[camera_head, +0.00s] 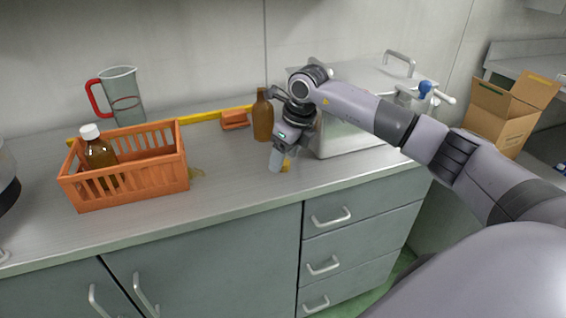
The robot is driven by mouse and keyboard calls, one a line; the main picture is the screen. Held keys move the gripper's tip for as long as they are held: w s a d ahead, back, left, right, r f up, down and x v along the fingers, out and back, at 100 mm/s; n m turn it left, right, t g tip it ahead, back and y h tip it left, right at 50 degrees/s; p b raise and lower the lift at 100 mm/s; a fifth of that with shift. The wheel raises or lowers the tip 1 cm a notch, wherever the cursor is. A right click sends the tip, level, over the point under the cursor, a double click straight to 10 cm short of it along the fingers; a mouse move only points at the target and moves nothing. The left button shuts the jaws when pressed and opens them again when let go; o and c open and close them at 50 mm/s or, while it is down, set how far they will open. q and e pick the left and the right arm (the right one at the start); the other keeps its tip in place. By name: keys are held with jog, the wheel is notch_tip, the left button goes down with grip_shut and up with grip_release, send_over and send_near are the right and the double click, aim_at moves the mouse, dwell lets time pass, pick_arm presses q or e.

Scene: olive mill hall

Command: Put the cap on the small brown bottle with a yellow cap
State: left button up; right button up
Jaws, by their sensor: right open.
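A brown bottle (262,118) stands upright on the counter, just left of my right gripper; no cap shows on its neck. My right gripper (275,161) points down over the counter, in front of and to the right of this bottle, and is open. A small yellow-orange thing (287,164) shows beside its fingertips, partly hidden; it may be the yellow cap. I cannot tell whether it touches the fingers. My left gripper is not in view.
An orange crate (130,185) at the left holds a brown bottle with a white cap (90,131). Behind it stands a clear jug with a red handle (122,95). An orange block (234,119) lies at the back. A large pale metal box (350,140) stands behind my right arm.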

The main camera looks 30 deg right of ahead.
aim_at(285, 163)
jog(key=shift+w+f, duration=0.15)
jog(key=shift+f, duration=0.45)
jog(key=c, duration=1.1)
jog(key=shift+r, duration=0.1)
notch_tip(285, 163, up, 20)
